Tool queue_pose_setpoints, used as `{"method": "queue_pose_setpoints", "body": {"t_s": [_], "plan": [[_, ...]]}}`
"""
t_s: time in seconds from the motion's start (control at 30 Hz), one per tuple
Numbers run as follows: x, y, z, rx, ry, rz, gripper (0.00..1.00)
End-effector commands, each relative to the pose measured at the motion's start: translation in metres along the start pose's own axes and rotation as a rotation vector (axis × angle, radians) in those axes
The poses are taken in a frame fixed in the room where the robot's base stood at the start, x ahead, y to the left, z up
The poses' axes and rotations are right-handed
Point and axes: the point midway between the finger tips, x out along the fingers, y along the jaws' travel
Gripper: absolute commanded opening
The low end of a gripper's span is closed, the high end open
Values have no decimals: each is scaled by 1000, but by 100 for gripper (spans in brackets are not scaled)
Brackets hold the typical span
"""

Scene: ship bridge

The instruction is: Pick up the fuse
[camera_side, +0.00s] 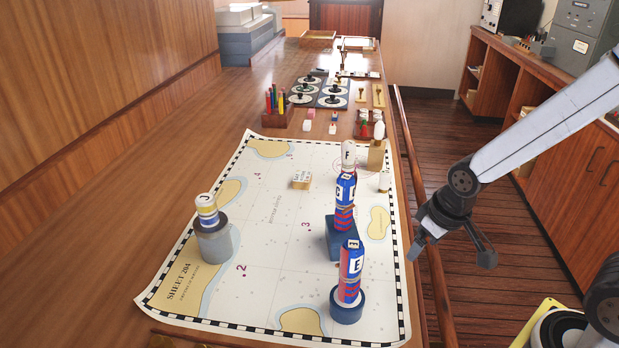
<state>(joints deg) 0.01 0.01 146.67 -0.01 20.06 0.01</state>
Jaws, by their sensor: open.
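I cannot tell for sure which item is the fuse. A small white upright piece (383,182) stands on the chart by its right border. A white piece marked F (348,155) shows at the top of the middle column, above a blue and red lettered cylinder (344,202) on a blue block (339,240). Another blue and red cylinder marked E (351,262) stands in a dark blue round holder (347,306). A banded cylinder (207,211) sits on a grey round stand (215,242). My gripper (450,254) is open and empty, right of the chart.
The chart (270,235) covers the near table. A small labelled block (301,180) lies on it. A wooden block (376,155) stands at its far right. A pencil holder (275,118) and black-knobbed discs (334,95) are behind. A wooden rail (411,165) edges the table.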

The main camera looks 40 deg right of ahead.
Motion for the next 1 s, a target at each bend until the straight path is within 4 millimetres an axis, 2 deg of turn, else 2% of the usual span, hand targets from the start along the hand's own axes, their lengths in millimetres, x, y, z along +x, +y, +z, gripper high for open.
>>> {"method": "queue_pose_setpoints", "body": {"t_s": [0.33, 0.9, 1.0], "plan": [[-4, 0, -2, 0, 3, 0, 89], [-48, 0, -12, 0, 3, 0, 89], [-48, 2, -14, 44, -12, -9, 89]]}}
